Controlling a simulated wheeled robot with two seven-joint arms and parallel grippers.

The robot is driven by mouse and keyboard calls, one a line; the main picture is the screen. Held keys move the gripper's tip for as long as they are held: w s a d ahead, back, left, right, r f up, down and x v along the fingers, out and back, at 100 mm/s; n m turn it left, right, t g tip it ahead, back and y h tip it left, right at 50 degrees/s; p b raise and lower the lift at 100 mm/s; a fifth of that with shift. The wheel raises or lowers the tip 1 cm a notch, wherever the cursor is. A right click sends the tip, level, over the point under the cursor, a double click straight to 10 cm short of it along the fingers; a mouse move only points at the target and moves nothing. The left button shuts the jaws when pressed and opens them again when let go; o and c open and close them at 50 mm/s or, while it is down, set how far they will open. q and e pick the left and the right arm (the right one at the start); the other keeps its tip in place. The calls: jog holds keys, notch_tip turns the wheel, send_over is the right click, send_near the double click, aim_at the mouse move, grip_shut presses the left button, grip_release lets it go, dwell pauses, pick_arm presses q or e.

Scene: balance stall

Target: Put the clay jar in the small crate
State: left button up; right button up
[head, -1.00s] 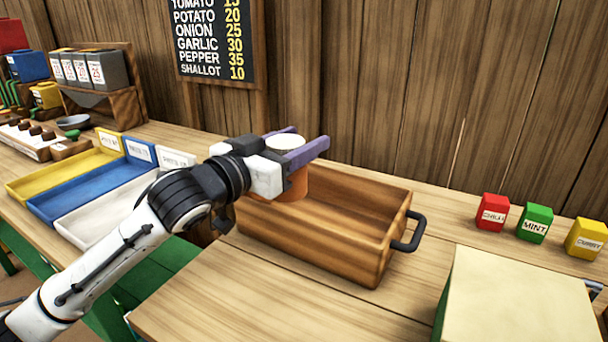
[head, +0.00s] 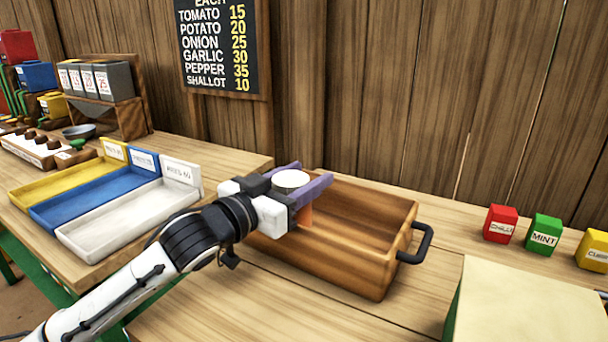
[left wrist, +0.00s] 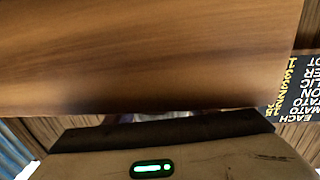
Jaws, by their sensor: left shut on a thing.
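The clay jar (head: 305,215) is orange with a white top, in the head view. My left gripper (head: 311,174) has purple fingers on either side of it and is shut on it. The jar is upright over the left end of the small crate (head: 380,268), a brown wooden box with a black handle. The gripper hides much of the jar. The jar's base is hidden, so I cannot tell whether it touches the crate floor. The left wrist view shows mostly a brown wooden surface and no clear jar. My right gripper is not in view.
Yellow, blue and white trays (head: 85,242) lie to the left. Red, green and yellow boxes (head: 543,231) stand at the right, behind a pale block (head: 530,300). The crate's right half looks empty. A wooden wall and price board (head: 217,45) stand behind.

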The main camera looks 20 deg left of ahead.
aim_at(277, 188)
pick_arm(q)
jog(key=o, duration=1.3)
jog(key=shift+c, duration=0.2)
jog(key=shift+r, duration=0.35)
jog(key=shift+s+a+r, duration=0.15)
jog(key=shift+s+r, duration=0.05)
jog(key=shift+s, duration=0.05)
jog(key=v, duration=1)
jog(key=shift+s+f, duration=0.1)
jog(key=shift+s, duration=0.1)
jog(key=shift+s+a, duration=0.2)
jog(key=shift+s, duration=0.35)
